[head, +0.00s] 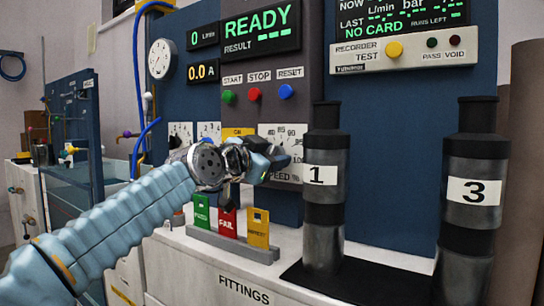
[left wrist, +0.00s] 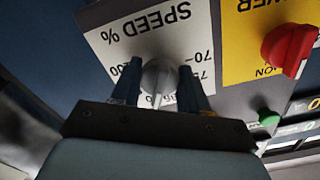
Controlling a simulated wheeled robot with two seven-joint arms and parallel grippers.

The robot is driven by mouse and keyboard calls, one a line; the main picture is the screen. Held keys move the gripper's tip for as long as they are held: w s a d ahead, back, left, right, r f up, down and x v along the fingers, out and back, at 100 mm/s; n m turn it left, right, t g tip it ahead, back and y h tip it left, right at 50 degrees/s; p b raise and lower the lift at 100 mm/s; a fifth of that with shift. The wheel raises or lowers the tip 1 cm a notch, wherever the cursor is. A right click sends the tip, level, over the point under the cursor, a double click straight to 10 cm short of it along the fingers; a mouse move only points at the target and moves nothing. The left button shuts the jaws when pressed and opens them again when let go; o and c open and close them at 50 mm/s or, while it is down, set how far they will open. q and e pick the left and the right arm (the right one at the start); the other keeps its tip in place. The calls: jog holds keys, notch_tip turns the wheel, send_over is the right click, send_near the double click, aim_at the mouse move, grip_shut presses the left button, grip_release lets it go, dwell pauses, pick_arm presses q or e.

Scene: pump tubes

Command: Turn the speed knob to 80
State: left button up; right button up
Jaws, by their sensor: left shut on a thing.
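The speed knob (left wrist: 158,80) is a silver-grey knob on a white "SPEED %" plate, which appears upside down in the left wrist view (left wrist: 113,40). My left gripper (left wrist: 157,88) has one finger on each side of the knob and is shut on it. In the head view my left gripper (head: 268,160) reaches the speed plate (head: 290,135) on the grey panel and hides the knob there. The fingers and gripper body cover much of the scale, so I cannot tell the exact setting. My right gripper is not in view.
A red power knob (left wrist: 289,48) on yellow and a green button (left wrist: 268,117) sit near the gripper. Below stand coloured cards (head: 228,222) in a holder. Dark cylinders marked 1 (head: 324,215) and 3 (head: 472,215) stand to the right.

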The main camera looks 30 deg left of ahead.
pick_arm(q)
jog(key=shift+n, duration=0.3)
jog(key=n+p, duration=0.1)
jog(key=n, duration=0.4)
jog(key=shift+n, duration=0.3)
jog(key=n+p, duration=0.1)
jog(key=n, duration=0.4)
jog(key=shift+d, duration=0.1)
jog(key=shift+n, duration=0.3)
jog(key=o, duration=1.1)
jog(key=shift+c, duration=0.2)
